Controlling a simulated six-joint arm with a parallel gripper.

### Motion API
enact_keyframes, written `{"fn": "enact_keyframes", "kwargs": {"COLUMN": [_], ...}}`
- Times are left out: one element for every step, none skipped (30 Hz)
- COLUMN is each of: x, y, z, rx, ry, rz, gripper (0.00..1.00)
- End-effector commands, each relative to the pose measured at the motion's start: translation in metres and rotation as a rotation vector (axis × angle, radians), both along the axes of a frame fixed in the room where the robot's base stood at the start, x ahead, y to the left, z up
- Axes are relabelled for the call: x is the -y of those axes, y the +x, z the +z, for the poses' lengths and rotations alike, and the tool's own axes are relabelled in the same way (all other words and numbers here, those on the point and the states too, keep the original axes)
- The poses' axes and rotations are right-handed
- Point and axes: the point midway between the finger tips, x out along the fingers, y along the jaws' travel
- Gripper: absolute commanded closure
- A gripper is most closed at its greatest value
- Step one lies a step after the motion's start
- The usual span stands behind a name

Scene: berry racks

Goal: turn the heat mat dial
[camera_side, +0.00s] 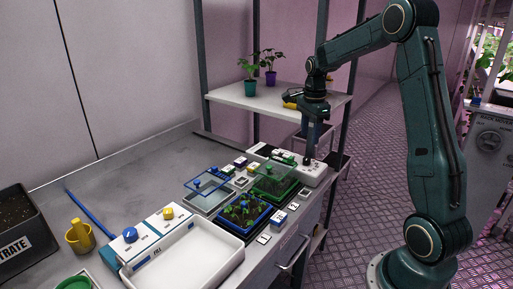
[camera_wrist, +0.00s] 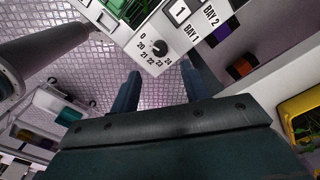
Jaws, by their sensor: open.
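A small black round dial (camera_wrist: 160,48) sits on a white control box (camera_wrist: 182,50) in the wrist view, with a printed scale of 0 and numbers from 20 to 24 around it. Its pointer setting is too small to read surely. My gripper (camera_wrist: 162,80) is open and empty, with its two dark fingers apart on either side of the dial's line, short of it in the picture. In the side view my gripper (camera_side: 309,150) points down over the white box (camera_side: 318,174) at the bench's far right end, and hides part of it.
A green lidded tray (camera_side: 275,180) and a blue tray of seedlings (camera_side: 246,212) stand left of the box. A shelf with two potted plants (camera_side: 271,78) is behind. A white basin (camera_side: 200,262) and blue and yellow knobs (camera_side: 130,234) are nearer the front.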

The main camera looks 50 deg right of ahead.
Motion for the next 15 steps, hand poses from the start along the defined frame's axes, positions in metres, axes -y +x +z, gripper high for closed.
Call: {"fn": "enact_keyframes", "kwargs": {"x": [0.000, 0.000, 0.000, 0.000, 0.000, 0.000, 0.000, 0.000, 0.000, 0.000, 0.000, 0.000, 0.000, 0.000, 0.001], "y": [0.000, 0.000, 0.000, 0.000, 0.000, 0.000, 0.000, 0.000, 0.000, 0.001, 0.000, 0.000, 0.001, 0.001, 0.001], "z": [-0.009, -0.014, -0.020, -0.025, -0.029, -0.036, -0.040, -0.045, -0.050, -0.054, -0.058, -0.063, -0.067, -0.070, -0.073], "rx": [-0.003, -0.003, -0.003, -0.003, -0.003, -0.003, -0.003, -0.003, -0.003, -0.003, -0.003, -0.003, -0.003, -0.003, -0.002], "ry": [0.002, 0.002, 0.002, 0.002, 0.002, 0.002, 0.002, 0.002, 0.002, 0.002, 0.002, 0.002, 0.002, 0.002, 0.001], "rz": [0.000, 0.000, 0.000, 0.000, 0.000, 0.000, 0.000, 0.000, 0.000, 0.000, 0.000, 0.000, 0.000, 0.000, 0.000], "gripper": [0.54, 0.54, 0.54, 0.54, 0.54, 0.54, 0.54, 0.54, 0.54, 0.54, 0.54, 0.54, 0.54, 0.54, 0.54]}}
